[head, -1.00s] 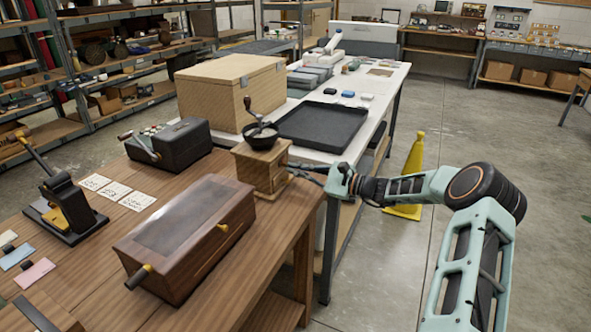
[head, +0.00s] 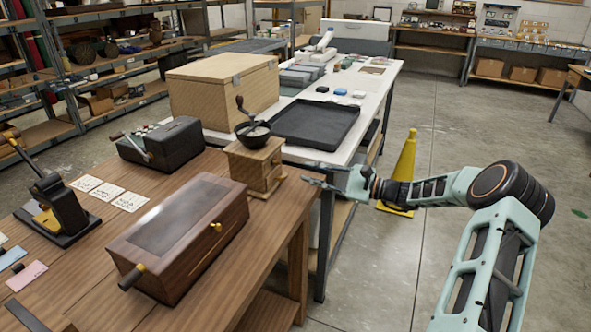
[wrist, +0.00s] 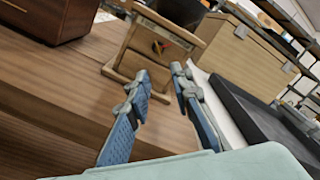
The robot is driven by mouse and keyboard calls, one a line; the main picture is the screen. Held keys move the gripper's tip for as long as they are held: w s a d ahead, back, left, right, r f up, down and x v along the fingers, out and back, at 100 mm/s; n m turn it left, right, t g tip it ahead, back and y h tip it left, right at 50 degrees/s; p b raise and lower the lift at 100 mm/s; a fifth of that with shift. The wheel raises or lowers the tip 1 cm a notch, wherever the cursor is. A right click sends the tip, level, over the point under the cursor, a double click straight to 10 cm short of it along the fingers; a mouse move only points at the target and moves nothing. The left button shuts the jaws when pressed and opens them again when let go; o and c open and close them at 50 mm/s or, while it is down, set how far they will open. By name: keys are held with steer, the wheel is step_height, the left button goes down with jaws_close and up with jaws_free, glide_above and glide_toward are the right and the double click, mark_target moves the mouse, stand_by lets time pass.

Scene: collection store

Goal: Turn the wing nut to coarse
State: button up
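The wooden coffee grinder (head: 256,165) stands at the table's right back corner, with a dark bowl and a crank on top. In the wrist view, the grinder (wrist: 124,66) shows a side panel facing me. A small dark piece with red and yellow marks (wrist: 158,47) sits on that panel; it may be the wing nut, but its setting is too small to read. My gripper (head: 304,174) is to the right of the grinder, apart from it. In the wrist view, my gripper (wrist: 158,74) is open and empty, its two blue-padded fingers pointing toward the panel.
A long dark wooden box (head: 180,235) lies on the brown table (head: 90,262) in front of the grinder. A yellow cone (head: 404,165) stands on the floor beyond my arm.

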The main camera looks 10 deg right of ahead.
steer(key=v, duration=0.4)
stand_by(0.3)
